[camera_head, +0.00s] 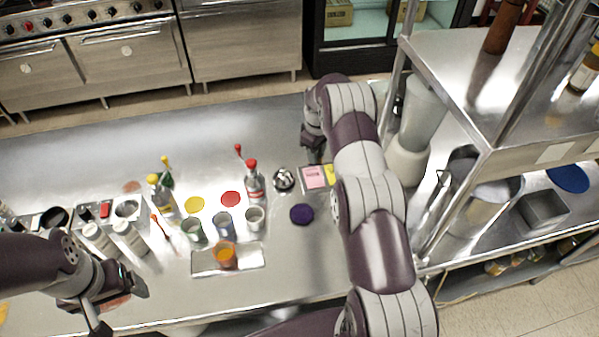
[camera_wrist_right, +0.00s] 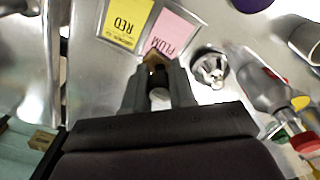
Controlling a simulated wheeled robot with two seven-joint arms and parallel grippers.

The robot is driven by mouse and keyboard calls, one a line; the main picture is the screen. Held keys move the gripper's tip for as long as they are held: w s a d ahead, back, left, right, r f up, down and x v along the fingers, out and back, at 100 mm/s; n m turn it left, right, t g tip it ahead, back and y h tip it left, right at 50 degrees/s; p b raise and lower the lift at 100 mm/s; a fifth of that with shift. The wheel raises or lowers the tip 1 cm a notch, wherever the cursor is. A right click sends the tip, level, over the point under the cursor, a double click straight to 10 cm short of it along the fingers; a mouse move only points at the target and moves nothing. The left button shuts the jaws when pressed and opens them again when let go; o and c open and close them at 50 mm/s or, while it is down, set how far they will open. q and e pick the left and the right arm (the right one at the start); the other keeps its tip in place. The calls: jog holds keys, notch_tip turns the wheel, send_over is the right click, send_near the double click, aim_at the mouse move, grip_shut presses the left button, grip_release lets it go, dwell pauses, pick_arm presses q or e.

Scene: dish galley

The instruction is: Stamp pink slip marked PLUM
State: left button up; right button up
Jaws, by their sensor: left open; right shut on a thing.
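The pink slip (camera_head: 314,176) lies on a small metal tray on the counter; in the right wrist view the pink slip (camera_wrist_right: 171,34) reads PLUM. A yellow slip (camera_wrist_right: 125,22) reading RED lies beside it and also shows in the head view (camera_head: 330,173). My right gripper (camera_wrist_right: 158,82) is shut on a small stamp-like object (camera_wrist_right: 160,98), pale with a brown end, at the pink slip's edge in the wrist view. Whether it touches the slip I cannot tell. My left gripper (camera_head: 128,287) is open and empty at the counter's front left.
A shiny metal bell-like item (camera_head: 284,179) stands beside the tray. A red-capped bottle (camera_head: 254,180), several cups and coloured discs stand further left. A purple disc (camera_head: 302,214) lies in front. My right arm hides the counter's right part. The back left counter is clear.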

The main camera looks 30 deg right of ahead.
aim_at(314, 177)
jog(key=shift+a+r+n, duration=0.4)
jog(key=shift+a+r, duration=0.05)
jog(key=shift+a, duration=0.2)
jog(key=shift+s+a+f, duration=0.1)
jog(key=shift+a, duration=0.1)
jog(key=f, duration=0.1)
jog(key=d+f+b, duration=0.2)
jog(key=shift+s+f, duration=0.25)
jog(key=shift+f, duration=0.05)
jog(key=shift+w+a+f+b, duration=0.1)
jog(key=shift+a+f+b, duration=0.1)
jog(key=shift+f, duration=0.25)
jog(key=shift+w+a+f+b, duration=0.1)
jog(key=shift+a+f+b, duration=0.1)
jog(key=shift+f, duration=0.2)
jog(key=shift+a+f, duration=0.2)
jog(key=shift+f, duration=0.1)
jog(key=shift+s+d, duration=0.1)
jog(key=shift+d, duration=0.2)
pick_arm(q)
notch_tip(314, 177, down, 3)
jog(key=shift+r, duration=0.15)
jog(key=shift+a, duration=0.2)
pick_arm(e)
jog(key=shift+a, duration=0.2)
pick_arm(q)
jog(key=shift+d, duration=0.15)
pick_arm(e)
jog(key=shift+d+f, duration=0.1)
